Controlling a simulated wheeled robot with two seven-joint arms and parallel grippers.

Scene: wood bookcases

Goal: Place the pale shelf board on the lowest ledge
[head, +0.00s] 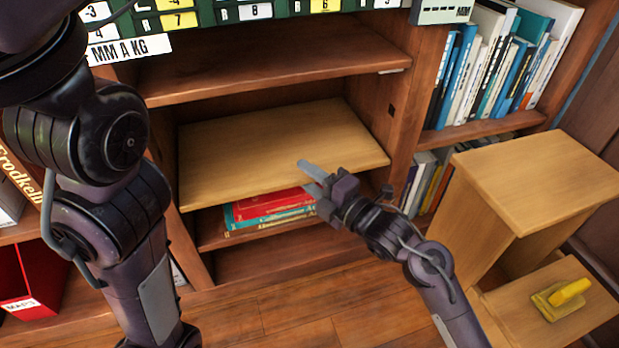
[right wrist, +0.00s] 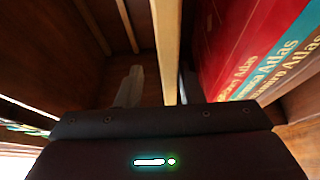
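The pale shelf board (head: 270,150) lies roughly flat inside the middle bookcase bay, above a lower shelf with red and teal atlases (head: 270,207). My right gripper (head: 316,184) is at its front edge, right of the middle, with one finger above the board and one below. In the right wrist view the board's edge (right wrist: 166,45) runs between the spread fingers (right wrist: 160,88), with a gap to the left finger. Which ledge, if any, bears the board is hidden. My left gripper is outside the view; only my left arm shows.
A brown fixed shelf (head: 280,72) spans the bay above the board. A wooden step stool (head: 545,170) stands at right, with a yellow object (head: 562,298) on its lower step. A red box (head: 28,285) is at lower left. Floor (head: 300,315) in front is clear.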

